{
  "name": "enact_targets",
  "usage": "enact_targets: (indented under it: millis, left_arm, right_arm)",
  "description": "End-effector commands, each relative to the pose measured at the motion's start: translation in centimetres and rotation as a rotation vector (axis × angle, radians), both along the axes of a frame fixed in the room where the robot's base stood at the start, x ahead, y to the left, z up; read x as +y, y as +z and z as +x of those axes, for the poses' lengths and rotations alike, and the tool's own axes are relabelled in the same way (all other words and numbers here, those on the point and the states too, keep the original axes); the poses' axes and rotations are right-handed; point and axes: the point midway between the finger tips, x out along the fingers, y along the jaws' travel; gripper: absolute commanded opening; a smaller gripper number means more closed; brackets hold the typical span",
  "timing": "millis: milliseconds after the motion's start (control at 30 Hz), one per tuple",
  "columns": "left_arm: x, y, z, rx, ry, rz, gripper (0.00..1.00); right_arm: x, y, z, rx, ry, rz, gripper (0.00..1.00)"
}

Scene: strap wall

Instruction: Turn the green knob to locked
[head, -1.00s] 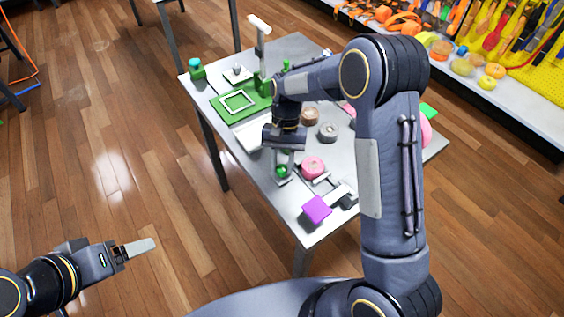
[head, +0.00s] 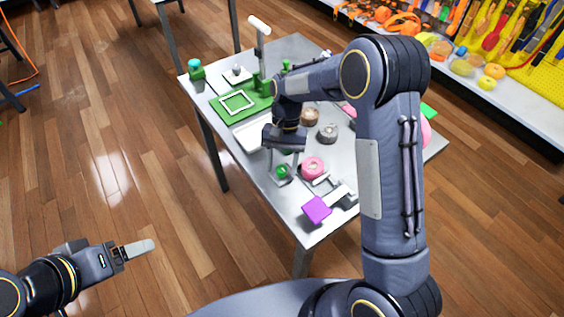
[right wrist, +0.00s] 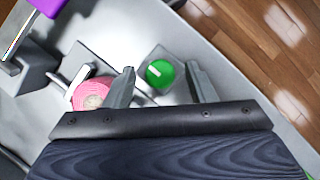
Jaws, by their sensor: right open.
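The green knob (head: 282,171) sits on a small grey base (right wrist: 149,58) near the left edge of the metal table. In the right wrist view the knob (right wrist: 159,73) is round with a white pointer line across its upper left part. My right gripper (head: 284,168) is open above the knob. In the right wrist view its two fingers (right wrist: 160,75) stand on either side of the knob, apart from it. Any locked marking is not visible. My left gripper (head: 140,248) is over the floor at the lower left, away from the table; its finger gap cannot be made out.
A pink roll (head: 312,167) lies close beside the knob, to the right. A purple block (head: 317,209) on a lever stands at the near corner. A grey roll (head: 327,133) and a green board (head: 240,104) lie farther back.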

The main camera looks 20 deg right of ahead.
Motion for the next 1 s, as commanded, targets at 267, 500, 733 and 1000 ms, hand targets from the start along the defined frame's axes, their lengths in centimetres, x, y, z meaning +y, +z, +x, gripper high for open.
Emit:
enact_targets:
  millis: [267,500,733,1000]
  left_arm:
    - [0.0,-0.5,0.0,0.0,0.0,0.0,0.75]
    - [0.0,-0.8,0.0,0.0,0.0,0.0,0.75]
    - [0.0,-0.8,0.0,0.0,0.0,0.0,0.75]
    - [0.0,-0.8,0.0,0.0,0.0,0.0,0.75]
  right_arm:
    - [-0.6,3.1,1.3,-0.006,-0.001,0.0,0.5]
    - [-1.2,6.4,2.5,-0.003,-0.002,0.0,0.5]
    - [-1.3,7.2,2.7,-0.001,0.0,0.0,0.5]
    - [-1.3,7.2,2.7,-0.001,0.0,0.0,0.5]
